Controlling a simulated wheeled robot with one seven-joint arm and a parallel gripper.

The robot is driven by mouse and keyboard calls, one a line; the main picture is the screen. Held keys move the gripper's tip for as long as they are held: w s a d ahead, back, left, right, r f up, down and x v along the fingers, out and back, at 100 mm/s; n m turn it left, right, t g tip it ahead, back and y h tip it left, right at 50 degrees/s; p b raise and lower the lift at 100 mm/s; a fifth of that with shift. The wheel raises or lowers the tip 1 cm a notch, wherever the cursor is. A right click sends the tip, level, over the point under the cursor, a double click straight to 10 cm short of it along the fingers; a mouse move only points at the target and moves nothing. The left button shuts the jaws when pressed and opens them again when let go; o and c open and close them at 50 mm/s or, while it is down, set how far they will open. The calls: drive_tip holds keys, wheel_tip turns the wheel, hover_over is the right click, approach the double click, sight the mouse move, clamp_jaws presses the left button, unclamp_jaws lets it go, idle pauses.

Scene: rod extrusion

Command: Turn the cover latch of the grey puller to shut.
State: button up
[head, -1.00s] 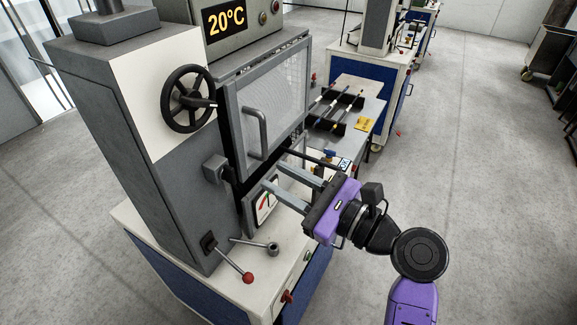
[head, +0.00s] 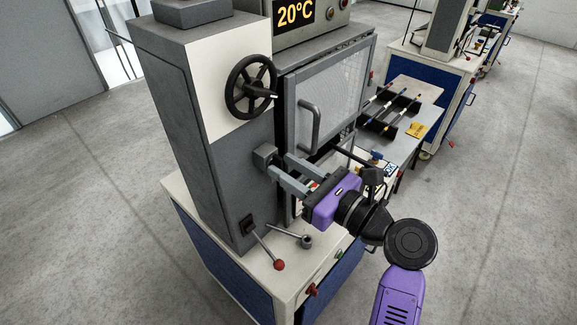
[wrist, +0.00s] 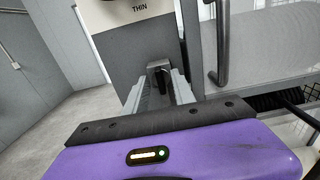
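The grey puller (head: 215,140) is a tall machine on a cream and blue base. Its mesh cover (head: 335,95) has a bar handle (head: 312,127) and lies against the front. The cover latch looks like a small dark grey block (head: 263,157) at the cover's lower left; in the wrist view it shows as a dark piece (wrist: 158,73). My gripper (head: 279,165) is open, its two fingers pointing at the latch. In the wrist view the latch appears between the fingertips (wrist: 159,84); I cannot tell whether they touch it. The latch's exact turn is unclear.
A black handwheel (head: 251,87) is above the latch. A red-knobbed lever (head: 278,265) and a grey lever (head: 305,241) stick out below my gripper. A side table (head: 415,90) with rods is to the right. The floor at right is clear.

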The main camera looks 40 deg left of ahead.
clamp_jaws()
drive_tip(key=shift+n, duration=0.4)
drive_tip(key=n+b, duration=0.1)
drive_tip(key=n, duration=0.2)
drive_tip(key=shift+f, duration=0.1)
drive_tip(key=n+b, duration=0.1)
drive_tip(key=n, duration=0.2)
drive_tip(key=shift+s+f+n, duration=0.1)
drive_tip(key=shift+n, duration=0.2)
drive_tip(key=n+b, duration=0.7)
drive_tip(key=n, duration=0.3)
drive_tip(key=shift+s+f, duration=0.1)
drive_tip(key=shift+f, duration=0.05)
drive_tip(key=shift+n+b, duration=0.3)
drive_tip(key=shift+n, duration=0.1)
